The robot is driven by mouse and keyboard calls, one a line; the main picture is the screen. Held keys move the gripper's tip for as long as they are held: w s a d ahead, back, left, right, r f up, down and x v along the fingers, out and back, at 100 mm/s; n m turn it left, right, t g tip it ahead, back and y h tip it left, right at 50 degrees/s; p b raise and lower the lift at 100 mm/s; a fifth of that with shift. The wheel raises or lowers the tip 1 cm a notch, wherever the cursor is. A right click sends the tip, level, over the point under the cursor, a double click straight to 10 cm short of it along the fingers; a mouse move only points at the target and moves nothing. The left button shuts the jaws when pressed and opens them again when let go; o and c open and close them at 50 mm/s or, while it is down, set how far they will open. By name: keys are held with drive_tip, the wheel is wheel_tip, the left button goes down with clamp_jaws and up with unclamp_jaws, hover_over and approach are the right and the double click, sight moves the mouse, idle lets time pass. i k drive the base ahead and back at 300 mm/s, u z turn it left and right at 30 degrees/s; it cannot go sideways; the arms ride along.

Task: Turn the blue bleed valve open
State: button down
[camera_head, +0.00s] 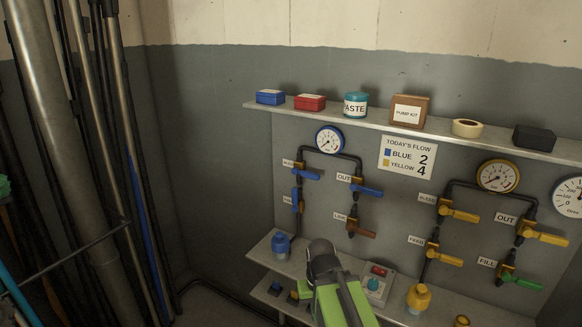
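The blue-gauge pipe set is on the grey wall panel, left of centre. Its upper-left valve has a blue handle (307,174) pointing right, roughly level; the small tag beside it is hard to read but may say BLEED. Below it, another blue handle (297,198) stands upright along the pipe. A blue handle (368,190) by the OUT tag points right. A brown handle (361,230) sits below that. My gripper (322,254), dark at the end of a green arm, is low in the centre, below the valves and apart from them. Its fingers cannot be made out clearly.
The yellow-gauge set (440,212) stands to the right with yellow handles and one green one. An upper shelf (260,106) carries boxes and a jar. A lower shelf (262,252) holds a blue fitting (280,243) and a yellow fitting (419,298). Pipes (60,140) stand at left.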

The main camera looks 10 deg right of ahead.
sight(296, 171)
drive_tip(key=i, duration=0.3)
drive_tip(key=z, duration=1.2)
drive_tip(key=k, duration=0.1)
drive_tip(key=u, duration=3.65)
drive_tip(key=k, duration=0.4)
drive_tip(key=z, duration=0.85)
drive_tip(key=i, duration=0.45)
drive_tip(key=u, duration=0.1)
